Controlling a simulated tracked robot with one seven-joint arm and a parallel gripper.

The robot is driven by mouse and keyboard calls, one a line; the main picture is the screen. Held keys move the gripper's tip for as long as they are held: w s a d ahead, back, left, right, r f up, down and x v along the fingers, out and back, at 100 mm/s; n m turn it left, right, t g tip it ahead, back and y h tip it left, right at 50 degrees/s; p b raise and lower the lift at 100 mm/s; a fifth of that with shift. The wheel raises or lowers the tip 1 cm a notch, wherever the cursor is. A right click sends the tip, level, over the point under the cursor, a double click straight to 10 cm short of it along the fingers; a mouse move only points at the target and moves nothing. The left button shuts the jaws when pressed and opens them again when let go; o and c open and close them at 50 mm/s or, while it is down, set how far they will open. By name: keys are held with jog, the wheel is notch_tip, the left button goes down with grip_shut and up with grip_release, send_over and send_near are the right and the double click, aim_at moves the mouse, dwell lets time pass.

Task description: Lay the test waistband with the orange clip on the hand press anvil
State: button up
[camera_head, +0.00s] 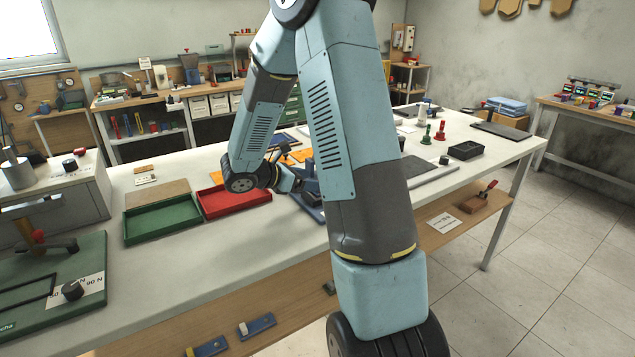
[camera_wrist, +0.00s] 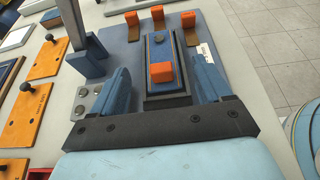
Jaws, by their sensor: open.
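In the wrist view, a dark-rimmed blue piece with an orange clip (camera_wrist: 161,72) on top lies on a blue board (camera_wrist: 120,48). I take it for the test waistband, but cannot be sure. My gripper (camera_wrist: 160,66) is open, with one blue finger on each side of the piece; a gap shows on the right. Whether the left finger touches it is unclear. In the head view my arm largely hides the gripper and this piece.
A grey post (camera_wrist: 73,22) rises close to the left finger. Several orange plates with black knobs (camera_wrist: 38,58) lie left of it. Green (camera_head: 160,222) and red (camera_head: 240,201) trays stand on the bench. The bench front (camera_head: 215,262) is clear.

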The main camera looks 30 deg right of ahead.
jog(key=v, duration=0.8)
jog(key=s+a+r+m+t+y, duration=0.2)
jog(key=s+r+m+y, duration=0.4)
jog(key=s+m, duration=0.3)
jog(key=s+a+r+m+t+y, duration=0.3)
jog(key=s+a+r+m+y, duration=0.2)
jog(key=s, duration=1.1)
jog(key=shift+a+r+m+y, duration=0.15)
jog(key=shift+r+m+y, duration=1.05)
jog(key=shift+r+m, duration=1)
jog(key=shift+s, duration=0.15)
